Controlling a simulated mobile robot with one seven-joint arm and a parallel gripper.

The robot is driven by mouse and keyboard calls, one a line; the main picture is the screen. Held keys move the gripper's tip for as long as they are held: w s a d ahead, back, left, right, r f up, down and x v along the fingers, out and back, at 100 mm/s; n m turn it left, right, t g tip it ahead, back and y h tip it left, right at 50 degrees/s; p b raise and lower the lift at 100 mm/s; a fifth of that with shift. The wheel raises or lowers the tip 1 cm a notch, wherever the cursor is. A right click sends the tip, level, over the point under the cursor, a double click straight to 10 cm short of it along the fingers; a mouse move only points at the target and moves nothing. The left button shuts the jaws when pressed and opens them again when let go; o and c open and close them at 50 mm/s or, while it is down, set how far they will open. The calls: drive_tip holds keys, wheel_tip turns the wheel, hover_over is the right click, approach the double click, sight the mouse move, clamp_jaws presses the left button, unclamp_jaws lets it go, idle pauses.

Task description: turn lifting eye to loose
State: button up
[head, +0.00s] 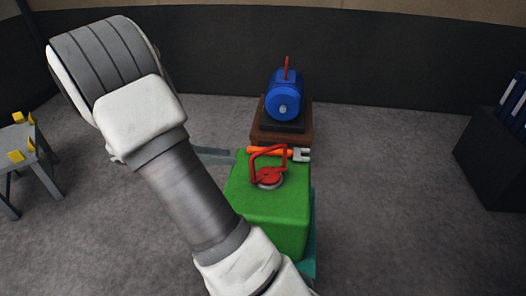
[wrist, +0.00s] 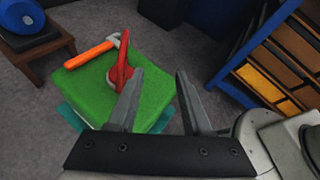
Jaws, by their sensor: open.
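The red lifting eye (head: 270,175) stands upright on a grey round base on top of the green casting (head: 279,213). The eye also shows in the wrist view (wrist: 122,62), left of my gripper (wrist: 158,80). My gripper is open and empty; its left finger covers part of the eye's lower right side in that view. I cannot tell whether the finger touches the eye. In the head view my gripper is mostly hidden behind my own arm.
An orange-handled tool (head: 268,152) lies on the casting's far edge, just behind the eye. A blue motor (head: 285,93) sits on a brown stand behind. A grey stool with yellow blocks (head: 16,155) is left; a dark cabinet (head: 492,160) is right.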

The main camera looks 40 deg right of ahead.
drive_tip(key=w+d+f+n+h+b, duration=0.25)
drive_tip(key=w+f+n+h, duration=0.3)
drive_tip(key=f, duration=0.45)
drive_tip(key=t+b, duration=0.1)
drive_tip(key=b, duration=0.4)
approach(284, 144)
drive_tip(key=shift+n, duration=0.35)
drive_tip(key=x, duration=0.5)
drive_tip(key=shift+w+d+f, duration=0.2)
drive_tip(key=shift+w, duration=0.1)
drive_tip(key=shift+c, duration=0.3)
clamp_jaws()
